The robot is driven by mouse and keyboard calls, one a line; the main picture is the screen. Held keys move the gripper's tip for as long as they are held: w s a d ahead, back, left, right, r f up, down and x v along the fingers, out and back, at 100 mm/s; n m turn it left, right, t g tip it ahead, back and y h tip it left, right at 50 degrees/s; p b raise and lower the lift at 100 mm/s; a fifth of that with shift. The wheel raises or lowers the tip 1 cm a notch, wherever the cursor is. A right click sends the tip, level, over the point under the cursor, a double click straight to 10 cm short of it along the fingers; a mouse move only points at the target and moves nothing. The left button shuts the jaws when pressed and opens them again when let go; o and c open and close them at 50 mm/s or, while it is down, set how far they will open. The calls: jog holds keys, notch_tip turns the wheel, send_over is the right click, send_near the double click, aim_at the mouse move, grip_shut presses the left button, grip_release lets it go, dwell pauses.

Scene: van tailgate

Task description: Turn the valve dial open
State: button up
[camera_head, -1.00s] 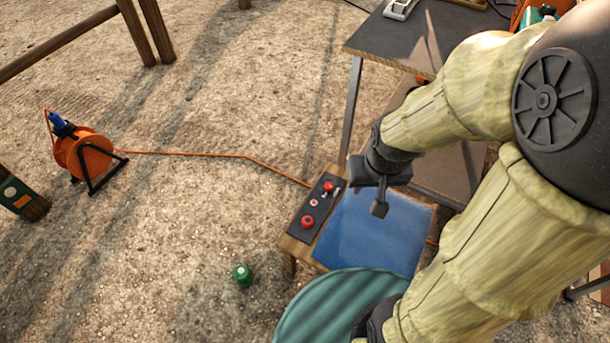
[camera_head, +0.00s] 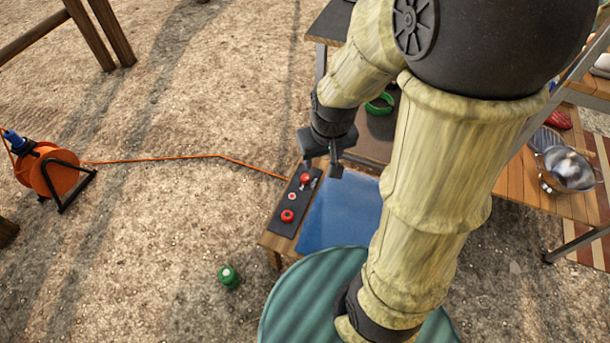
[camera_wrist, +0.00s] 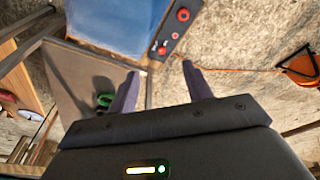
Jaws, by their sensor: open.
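A black control panel (camera_head: 276,219) lies along the left edge of a low wooden table with a blue top. It carries a red knob (camera_head: 287,215) at the near end, a small red-and-white button (camera_head: 291,196) in the middle and another red knob (camera_head: 305,178) with a small metal part at the far end. I cannot tell which is the valve dial. My gripper (camera_head: 322,168) is open and empty, above the panel's far end. In the wrist view the panel (camera_wrist: 171,25) shows beyond the gap between my fingers (camera_wrist: 160,78); no contact shows.
The blue surface (camera_head: 338,218) is clear. An orange cable reel (camera_head: 57,175) stands left, its cord running to the table. A green canister (camera_head: 228,277) sits on the ground. A dark table with a green ring (camera_head: 380,103) and a bench with a metal bowl (camera_head: 568,168) are right.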

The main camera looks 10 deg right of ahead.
jog(key=w+f+n+g+b, duration=0.1)
jog(key=w+f+n, duration=0.2)
jog(key=w+f, duration=0.5)
jog(key=n+g+b, duration=0.1)
jog(key=n+b, duration=0.1)
jog(key=n, duration=0.1)
send_over(305, 177)
notch_tip(305, 177, down, 8)
jog(key=r, duration=0.1)
jog(key=shift+f, duration=0.2)
jog(key=shift+m, duration=0.3)
notch_tip(305, 177, down, 18)
jog(key=b, duration=0.7)
jog(key=shift+r, duration=0.25)
jog(key=c, duration=1)
